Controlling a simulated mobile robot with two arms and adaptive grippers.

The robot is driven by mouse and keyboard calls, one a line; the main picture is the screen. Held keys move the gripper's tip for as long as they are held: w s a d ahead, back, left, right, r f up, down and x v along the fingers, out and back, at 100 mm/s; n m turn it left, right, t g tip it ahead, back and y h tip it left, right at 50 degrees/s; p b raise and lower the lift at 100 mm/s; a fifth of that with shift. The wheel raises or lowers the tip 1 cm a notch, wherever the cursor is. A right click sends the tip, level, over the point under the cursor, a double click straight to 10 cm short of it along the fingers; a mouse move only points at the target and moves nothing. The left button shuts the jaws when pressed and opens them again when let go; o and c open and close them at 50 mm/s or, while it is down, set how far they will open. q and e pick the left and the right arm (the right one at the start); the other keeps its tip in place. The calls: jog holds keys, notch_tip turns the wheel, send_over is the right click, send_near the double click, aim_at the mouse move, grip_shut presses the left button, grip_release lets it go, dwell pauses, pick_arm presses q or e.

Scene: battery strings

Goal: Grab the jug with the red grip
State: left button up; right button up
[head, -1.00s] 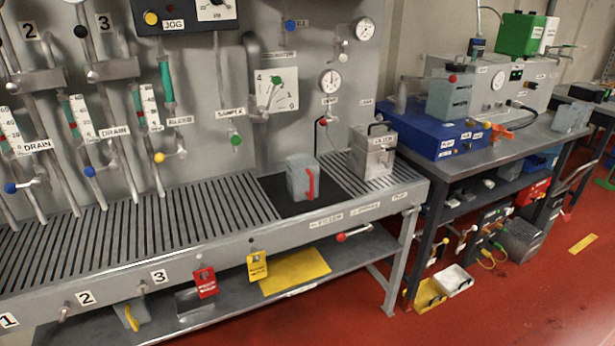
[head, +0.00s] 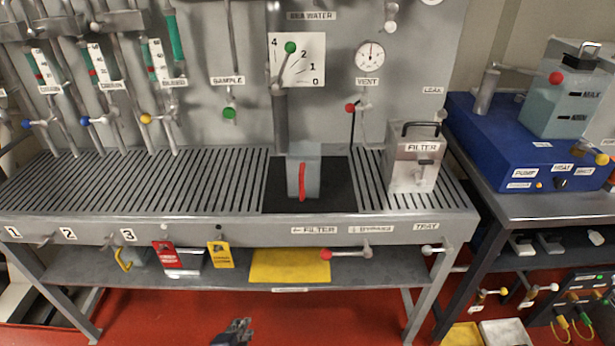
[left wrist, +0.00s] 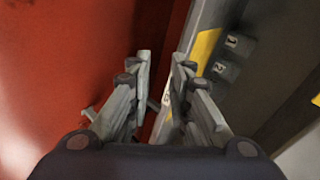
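The jug with the red grip (head: 311,176) is a grey, open-topped vessel standing upright on a black mat (head: 340,190) on the slatted bench. Its red grip (head: 302,182) faces me. My left gripper (head: 236,330) shows at the bottom of the head view, low in front of the bench and well apart from the jug. In the left wrist view the left gripper's fingers (left wrist: 160,82) are apart with nothing between them. The jug is not in the left wrist view. My right gripper is not in view.
A metal box marked FILTER (head: 414,160) with a black handle stands right of the jug. The bench's front rail (head: 250,228) and a lower shelf with a yellow sheet (head: 290,266) lie ahead. A blue unit (head: 500,140) sits on the right table. Red floor in front is clear.

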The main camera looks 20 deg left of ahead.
aim_at(302, 198)
pick_arm(q)
jog(key=w+d+r+m+t+h, duration=0.15)
jog(key=w+r+m+t, duration=0.35)
jog(key=r, duration=0.7)
jog(key=w+d+r+m+t+h+b, duration=0.1)
jog(key=w+d+r+m, duration=0.15)
jog(key=r+m, duration=0.7)
jog(key=w+d+r+m+t+h, duration=0.1)
jog(key=w+r+m+t+h, duration=0.3)
jog(key=r, duration=1.2)
jog(key=w+d+m+g, duration=0.1)
jog(key=w+m, duration=0.1)
jog(key=w+d+f+m+g+h, duration=0.1)
jog(key=w+d+m, duration=0.1)
jog(key=w+m, duration=0.1)
jog(key=w+d+m+g+h, duration=0.1)
jog(key=w+m, duration=0.2)
jog(key=shift+d+f+m+g, duration=0.15)
jog(key=shift+f+m+g, duration=0.1)
jog(key=shift+f+g, duration=0.05)
jog(key=x, duration=0.4)
jog(key=shift+f, duration=0.1)
jog(key=shift+w+d, duration=0.2)
jog(key=shift+w, duration=0.4)
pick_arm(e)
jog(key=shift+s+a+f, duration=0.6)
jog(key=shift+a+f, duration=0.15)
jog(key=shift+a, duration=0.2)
pick_arm(q)
jog(key=shift+c, duration=0.3)
